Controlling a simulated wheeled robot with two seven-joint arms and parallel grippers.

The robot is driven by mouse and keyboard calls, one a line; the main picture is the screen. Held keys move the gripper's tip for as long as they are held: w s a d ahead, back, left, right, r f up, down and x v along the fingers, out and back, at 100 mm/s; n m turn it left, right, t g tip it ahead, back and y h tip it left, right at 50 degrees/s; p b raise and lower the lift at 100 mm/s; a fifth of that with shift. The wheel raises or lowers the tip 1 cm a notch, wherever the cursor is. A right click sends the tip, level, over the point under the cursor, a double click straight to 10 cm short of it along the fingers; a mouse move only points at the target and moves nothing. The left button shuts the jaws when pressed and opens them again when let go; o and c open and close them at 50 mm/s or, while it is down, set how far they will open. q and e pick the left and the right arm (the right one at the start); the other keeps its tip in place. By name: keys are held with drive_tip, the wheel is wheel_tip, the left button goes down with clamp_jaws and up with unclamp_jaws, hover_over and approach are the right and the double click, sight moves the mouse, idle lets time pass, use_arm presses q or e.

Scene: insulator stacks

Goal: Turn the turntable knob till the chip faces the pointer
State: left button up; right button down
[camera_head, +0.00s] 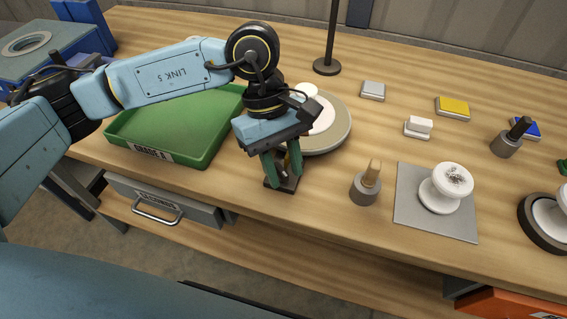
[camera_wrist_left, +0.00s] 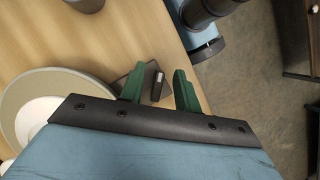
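The turntable (camera_head: 342,127) is a round beige disc with a white insulator (camera_head: 323,118) on it, partly hidden behind my left gripper. It also shows in the left wrist view (camera_wrist_left: 62,82). A small dark knob (camera_wrist_left: 157,86) stands up from a dark base at the turntable's edge. My left gripper (camera_head: 281,168) points down over this base, its green fingers open on either side of the knob. In the left wrist view the fingers (camera_wrist_left: 160,88) show gaps to the knob. I cannot make out the chip or the pointer. My right gripper is not in view.
A green tray (camera_head: 205,150) lies left of the gripper. A wooden peg in a grey holder (camera_head: 366,188) stands to the right, then a white insulator (camera_head: 446,188) on a grey plate (camera_head: 412,222). A black post (camera_head: 327,66) stands behind. The table's front edge is close.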

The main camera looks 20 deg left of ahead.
use_arm(q)
drive_tip(key=v, duration=1.3)
drive_tip(key=shift+a+p, duration=0.2)
drive_tip(key=shift+p, duration=0.1)
